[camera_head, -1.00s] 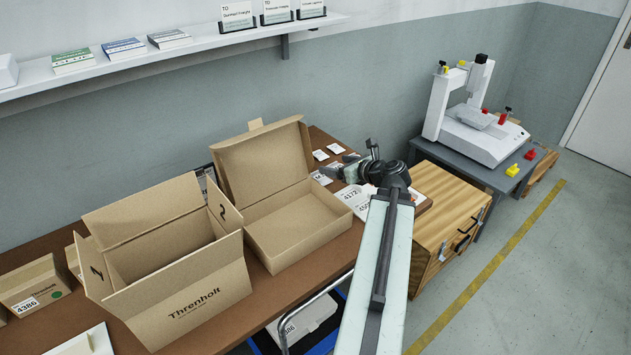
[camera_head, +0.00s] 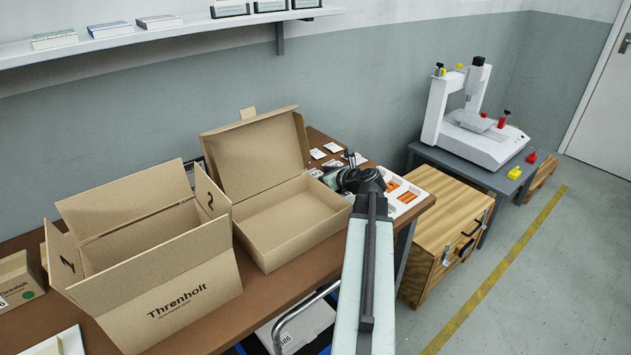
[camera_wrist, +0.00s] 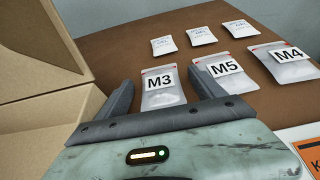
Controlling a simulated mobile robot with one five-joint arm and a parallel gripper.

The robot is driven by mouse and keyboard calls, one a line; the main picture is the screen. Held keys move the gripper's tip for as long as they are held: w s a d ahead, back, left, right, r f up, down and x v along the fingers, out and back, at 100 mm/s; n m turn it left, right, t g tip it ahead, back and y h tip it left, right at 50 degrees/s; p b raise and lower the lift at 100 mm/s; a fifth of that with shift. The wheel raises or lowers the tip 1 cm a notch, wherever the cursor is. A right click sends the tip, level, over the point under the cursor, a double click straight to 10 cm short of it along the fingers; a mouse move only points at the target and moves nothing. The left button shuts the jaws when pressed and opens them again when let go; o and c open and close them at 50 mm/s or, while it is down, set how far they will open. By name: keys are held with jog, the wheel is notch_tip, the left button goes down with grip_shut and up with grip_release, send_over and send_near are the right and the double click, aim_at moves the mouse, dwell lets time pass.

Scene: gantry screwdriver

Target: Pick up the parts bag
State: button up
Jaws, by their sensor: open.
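Several small flat parts bags lie on the brown table. In the wrist view, the bag marked M3 (camera_wrist: 163,86) shows ahead, framed between the fingers of my gripper (camera_wrist: 160,78). The bag marked M5 (camera_wrist: 228,78) lies to its right, partly behind the right finger, and the bag marked M4 (camera_wrist: 287,62) lies farther right. Three smaller labelled packets, one of them this packet (camera_wrist: 203,36), lie in a row behind. My gripper is open with nothing held. In the head view, my gripper (camera_head: 335,179) is over the table beside the open box, its fingers hard to make out.
An open, lidded cardboard box (camera_head: 273,222) stands just left of my gripper; its wall also fills the wrist view's left side (camera_wrist: 45,60). A larger Threnholt carton (camera_head: 185,300) stands farther left. A white tray with orange pieces (camera_head: 411,203) lies right of my gripper.

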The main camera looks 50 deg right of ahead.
jog(key=c, duration=1.5)
notch_tip(320, 180, up, 28)
jog(key=p, duration=2.8)
